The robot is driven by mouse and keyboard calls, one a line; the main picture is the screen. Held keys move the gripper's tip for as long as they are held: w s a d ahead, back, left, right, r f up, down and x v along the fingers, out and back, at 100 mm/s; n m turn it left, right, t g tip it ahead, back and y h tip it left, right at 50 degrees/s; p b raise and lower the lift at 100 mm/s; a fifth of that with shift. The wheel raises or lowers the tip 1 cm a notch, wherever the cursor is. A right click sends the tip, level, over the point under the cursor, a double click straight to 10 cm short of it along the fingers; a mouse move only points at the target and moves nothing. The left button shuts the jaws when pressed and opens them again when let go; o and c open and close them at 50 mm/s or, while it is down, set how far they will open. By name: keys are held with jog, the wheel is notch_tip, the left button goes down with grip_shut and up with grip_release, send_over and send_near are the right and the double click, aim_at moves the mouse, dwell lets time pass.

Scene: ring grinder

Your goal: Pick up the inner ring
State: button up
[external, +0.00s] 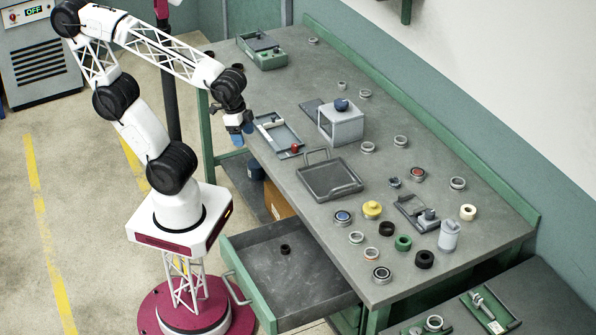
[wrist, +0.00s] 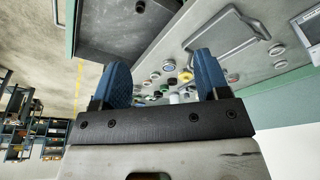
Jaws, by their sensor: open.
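Several rings of different sizes and colours lie on the grey workbench (external: 265,90); I cannot tell for sure which is the inner ring. Among them are a steel ring (external: 356,237), another steel ring (external: 371,254), a black ring (external: 386,228), a green ring (external: 403,243) and a cream ring (external: 468,212). A small dark ring (external: 285,249) lies in the open drawer (external: 318,283). My gripper (external: 240,130) is raised by the bench's left edge, away from the rings. In the wrist view my gripper (wrist: 163,72) has its blue fingers apart with nothing held between them.
A dark tray (external: 329,180) with a handle lies near the bench's left edge. Beyond it stand a grey box-shaped device (external: 341,124) and a shallow tray with a red knob (external: 295,148). A green case (external: 262,53) sits at the far end. The drawer juts out at the front.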

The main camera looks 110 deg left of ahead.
jog(key=w+a+f+m+g+y, duration=0.1)
jog(key=w+a, duration=0.5)
jog(key=a, duration=0.8)
jog(key=w+a+f+m+g+y, duration=0.1)
jog(key=w+a+m+y, duration=0.3)
jog(key=a, duration=1.1)
jog(key=w+a+f+m+g+y, duration=0.1)
jog(key=w+a+y, duration=0.4)
jog(key=a, duration=1)
jog(key=shift+w+f+m+g, duration=0.2)
jog(key=shift+w+m+g, duration=0.15)
jog(key=shift+w, duration=0.45)
jog(key=shift+w+f+m+g, duration=0.25)
jog(key=shift+w+m, duration=0.2)
jog(key=shift+w, duration=0.3)
jog(key=a+f+m+y, duration=0.2)
jog(key=a+f+m, duration=0.15)
jog(key=a, duration=0.75)
jog(key=a+f+m+y, duration=0.15)
jog(key=a+f, duration=0.25)
jog(key=a, duration=0.6)
jog(key=m, duration=0.3)
send_near(342, 84)
jog(key=x, duration=0.5)
jog(key=shift+w+a+f, duration=0.1)
jog(key=shift+a+g, duration=0.1)
jog(key=shift+g, duration=0.2)
